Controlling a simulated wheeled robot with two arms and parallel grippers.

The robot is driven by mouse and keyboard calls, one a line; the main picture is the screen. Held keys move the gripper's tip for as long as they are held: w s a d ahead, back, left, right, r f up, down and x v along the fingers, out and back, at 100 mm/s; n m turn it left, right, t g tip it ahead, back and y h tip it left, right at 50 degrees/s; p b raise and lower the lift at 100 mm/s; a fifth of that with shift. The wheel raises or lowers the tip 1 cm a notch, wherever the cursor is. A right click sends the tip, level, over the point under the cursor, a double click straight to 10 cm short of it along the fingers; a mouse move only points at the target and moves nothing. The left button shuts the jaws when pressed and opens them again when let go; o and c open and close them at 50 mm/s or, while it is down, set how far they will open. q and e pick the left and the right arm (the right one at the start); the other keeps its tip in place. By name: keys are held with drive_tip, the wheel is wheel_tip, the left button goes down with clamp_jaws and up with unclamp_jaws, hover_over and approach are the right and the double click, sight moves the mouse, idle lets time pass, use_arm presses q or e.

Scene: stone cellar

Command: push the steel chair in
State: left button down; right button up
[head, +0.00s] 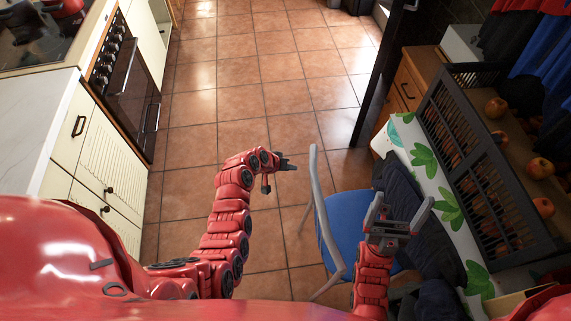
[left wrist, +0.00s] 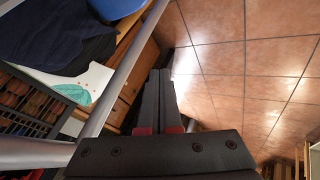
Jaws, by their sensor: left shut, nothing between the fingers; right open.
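The steel chair has a blue seat (head: 345,222) and a grey tubular frame (head: 322,205). It stands on the tiles to the left of the leaf-patterned table (head: 428,160). My left gripper (head: 292,163) is shut and empty, a little left of the top of the chair's frame, with a small gap showing. In the left wrist view its closed fingers (left wrist: 160,95) lie beside the grey frame tube (left wrist: 122,80), with the blue seat (left wrist: 115,8) beyond. My right gripper (head: 404,212) is open and empty, seen over the seat's right side and hiding part of it.
Dark cloth (head: 412,205) lies between seat and table. A dark slatted crate (head: 470,150) with red fruit stands on the table. A wooden cabinet (head: 405,85) and dark post (head: 378,85) stand behind. Cream cabinets (head: 85,145) and an oven (head: 130,85) line the left. The tiled floor between is clear.

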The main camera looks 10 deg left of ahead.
use_arm(q)
drive_tip(key=d, duration=0.1)
drive_tip(key=d+p, duration=0.2)
drive_tip(key=d, duration=0.1)
drive_tip(key=shift+w+d+f, duration=0.1)
drive_tip(key=shift+w+f, duration=0.05)
drive_tip(key=shift+w, duration=0.2)
